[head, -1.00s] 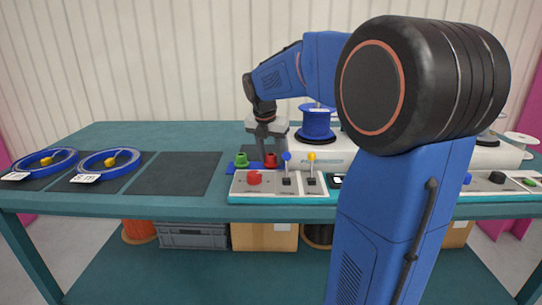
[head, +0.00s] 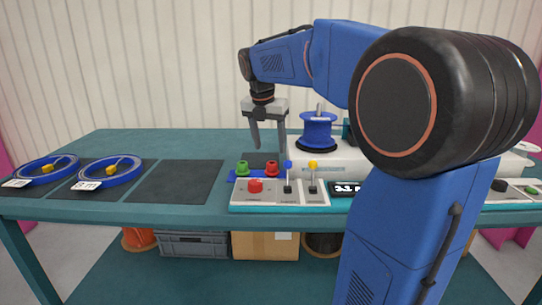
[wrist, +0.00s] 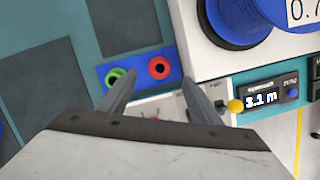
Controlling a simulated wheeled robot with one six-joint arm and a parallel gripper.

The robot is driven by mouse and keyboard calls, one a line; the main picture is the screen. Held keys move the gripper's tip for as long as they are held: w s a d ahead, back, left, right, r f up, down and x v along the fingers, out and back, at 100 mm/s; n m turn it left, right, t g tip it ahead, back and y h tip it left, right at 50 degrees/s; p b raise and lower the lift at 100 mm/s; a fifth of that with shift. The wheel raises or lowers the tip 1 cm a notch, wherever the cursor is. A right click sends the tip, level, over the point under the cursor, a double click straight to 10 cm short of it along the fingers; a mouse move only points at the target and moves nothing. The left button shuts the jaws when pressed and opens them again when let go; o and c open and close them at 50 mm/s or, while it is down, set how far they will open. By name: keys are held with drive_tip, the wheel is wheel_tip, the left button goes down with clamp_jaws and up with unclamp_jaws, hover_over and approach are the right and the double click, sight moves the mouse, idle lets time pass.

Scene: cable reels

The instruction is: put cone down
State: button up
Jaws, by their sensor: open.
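A red cone (head: 271,168) and a green cone (head: 242,168) stand side by side on a blue holder (head: 232,177) behind the control panel. In the wrist view the red cone (wrist: 159,67) and green cone (wrist: 118,77) look like open rings on the blue holder (wrist: 138,69). My gripper (head: 268,148) is open and empty above the holder, its fingers pointing down. In the wrist view my gripper's fingers (wrist: 168,82) are spread apart with nothing between them, and both cones show beyond them.
A blue cable reel (head: 317,130) stands on the white machine to the right. The control panel (head: 275,199) in front carries a red button and levers. A display (wrist: 262,98) reads 3.1 m. Two blue cable coils lie on dark mats at left; another mat (head: 178,181) is bare.

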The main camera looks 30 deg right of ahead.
drive_tip(key=shift+v, duration=1.7)
